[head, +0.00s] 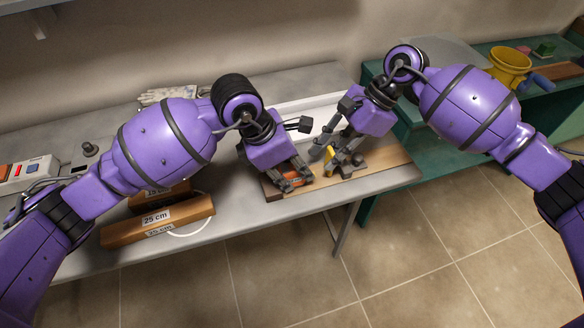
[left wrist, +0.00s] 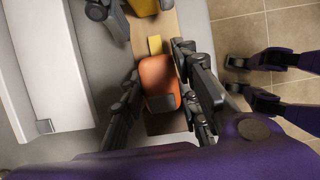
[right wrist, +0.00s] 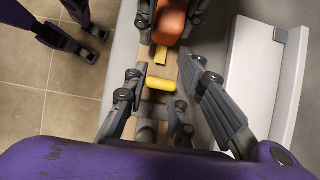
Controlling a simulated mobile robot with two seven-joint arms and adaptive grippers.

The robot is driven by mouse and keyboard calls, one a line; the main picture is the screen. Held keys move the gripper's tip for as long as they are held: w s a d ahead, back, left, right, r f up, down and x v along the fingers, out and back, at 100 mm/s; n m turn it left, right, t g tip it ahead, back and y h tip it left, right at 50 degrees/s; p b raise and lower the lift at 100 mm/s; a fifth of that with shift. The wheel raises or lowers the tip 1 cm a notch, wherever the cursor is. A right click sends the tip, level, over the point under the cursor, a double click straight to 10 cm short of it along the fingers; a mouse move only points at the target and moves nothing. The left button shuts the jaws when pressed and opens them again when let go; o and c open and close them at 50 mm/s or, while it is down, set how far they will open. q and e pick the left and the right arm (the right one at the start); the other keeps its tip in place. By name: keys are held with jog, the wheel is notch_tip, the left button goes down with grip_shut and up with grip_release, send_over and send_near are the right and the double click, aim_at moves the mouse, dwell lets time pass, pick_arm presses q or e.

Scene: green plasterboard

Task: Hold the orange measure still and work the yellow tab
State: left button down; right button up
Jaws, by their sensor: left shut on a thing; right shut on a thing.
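The orange measure (head: 294,178) sits on a wooden board (head: 385,170) near the front of the bench. My left gripper (head: 292,183) is shut on it; the left wrist view shows the orange body (left wrist: 158,76) between the fingers. A short yellow strip (left wrist: 155,45) shows at the end of the measure. My right gripper (head: 343,168) is shut on the tab, which the fingers partly hide in the head view.
Wooden blocks marked 25 cm (head: 157,223) lie at the bench's front left. Gloves (head: 164,95) and a white tray (head: 290,117) are behind. Bare bench lies between the blocks and the board.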

jog(key=shift+w+d, duration=0.25)
jog(key=shift+d, duration=0.45)
jog(key=shift+w+d, duration=0.15)
jog(key=shift+d, duration=0.2)
dwell(0.5)
jog(key=o, duration=1.2)
jog(key=shift+c, duration=0.2)
jog(key=v, duration=1.2)
